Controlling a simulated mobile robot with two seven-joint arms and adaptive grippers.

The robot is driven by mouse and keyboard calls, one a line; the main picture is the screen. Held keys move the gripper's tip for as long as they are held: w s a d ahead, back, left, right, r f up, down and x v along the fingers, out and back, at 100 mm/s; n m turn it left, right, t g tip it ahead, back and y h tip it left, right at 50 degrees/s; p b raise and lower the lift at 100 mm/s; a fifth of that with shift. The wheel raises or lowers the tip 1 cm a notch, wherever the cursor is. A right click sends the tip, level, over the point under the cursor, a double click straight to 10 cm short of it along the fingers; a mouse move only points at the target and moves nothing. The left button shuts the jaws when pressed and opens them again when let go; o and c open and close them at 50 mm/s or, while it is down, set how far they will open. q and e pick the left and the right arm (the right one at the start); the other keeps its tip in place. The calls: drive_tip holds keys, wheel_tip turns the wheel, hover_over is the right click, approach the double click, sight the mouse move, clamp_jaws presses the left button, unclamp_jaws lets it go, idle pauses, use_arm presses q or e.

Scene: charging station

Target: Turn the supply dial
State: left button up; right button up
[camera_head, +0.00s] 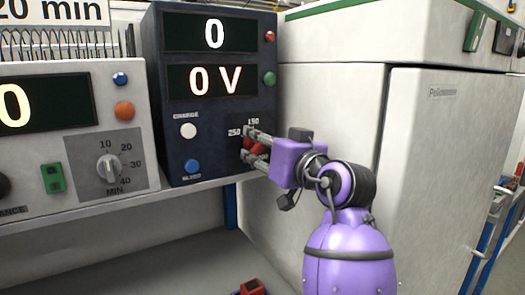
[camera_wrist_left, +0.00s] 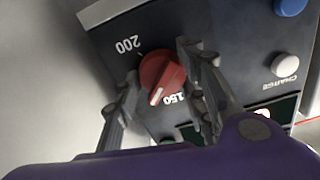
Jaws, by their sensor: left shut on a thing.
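The supply dial is a red round knob on the dark blue supply box (camera_head: 200,130), largely covered by my fingers in the head view (camera_head: 255,146). In the left wrist view the red dial (camera_wrist_left: 162,78) shows clearly, with a white pointer mark near the printed 150; a 200 label is on its other side. My left gripper (camera_head: 250,144) has its fingers on either side of the dial, shut on it; it also shows in the left wrist view (camera_wrist_left: 160,92). The box displays (camera_head: 210,80) read 0 and 0 V.
A grey timer unit (camera_head: 70,150) with its own minute dial (camera_head: 109,168) stands at the left. A large pale cabinet (camera_head: 430,170) is close at the right. White and blue buttons (camera_head: 188,131) sit left of the supply dial. A red item (camera_head: 252,287) lies below.

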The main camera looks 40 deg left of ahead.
use_arm(q)
drive_tip(key=n+b, duration=0.1)
drive_tip(key=n, duration=0.1)
drive_tip(key=shift+w+n, duration=0.15)
drive_tip(key=shift+n, duration=0.25)
drive_tip(key=n+b, duration=0.2)
drive_tip(key=shift+r+n, duration=0.1)
drive_tip(key=shift+n, duration=0.3)
drive_tip(key=shift+d+r+n, duration=0.1)
drive_tip(key=shift+n, duration=0.2)
drive_tip(key=shift+r, duration=0.1)
drive_tip(key=o, duration=1.1)
